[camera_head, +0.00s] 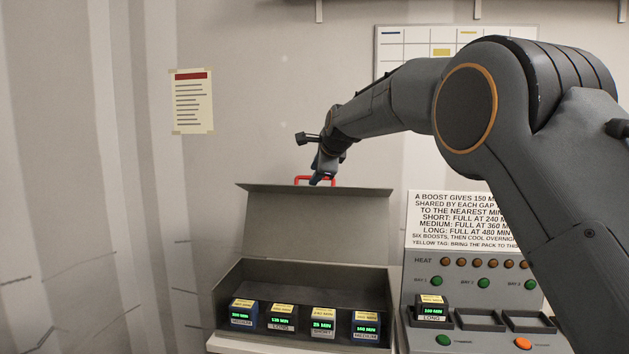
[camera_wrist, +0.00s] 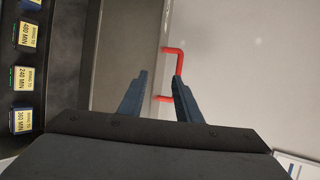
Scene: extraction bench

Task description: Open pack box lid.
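The grey pack box (camera_head: 225,305) stands open on the bench, its lid (camera_head: 315,225) raised nearly upright at the back. A red handle (camera_head: 299,180) is at the lid's top edge; it also shows in the wrist view (camera_wrist: 173,51). My gripper (camera_head: 318,181) is at the handle. In the wrist view my gripper (camera_wrist: 160,82) has its two fingers apart, with a clear gap. The right finger overlaps part of the handle; whether it touches it I cannot tell. Several packs with green displays, such as the left one (camera_head: 242,314), stand along the box's front.
A heat panel (camera_head: 468,290) with buttons and bays stands right of the box; one pack (camera_head: 432,309) sits in its left bay. A text sign (camera_head: 440,222) is above it. A note (camera_head: 191,102) hangs on the wall. The wall is close behind the lid.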

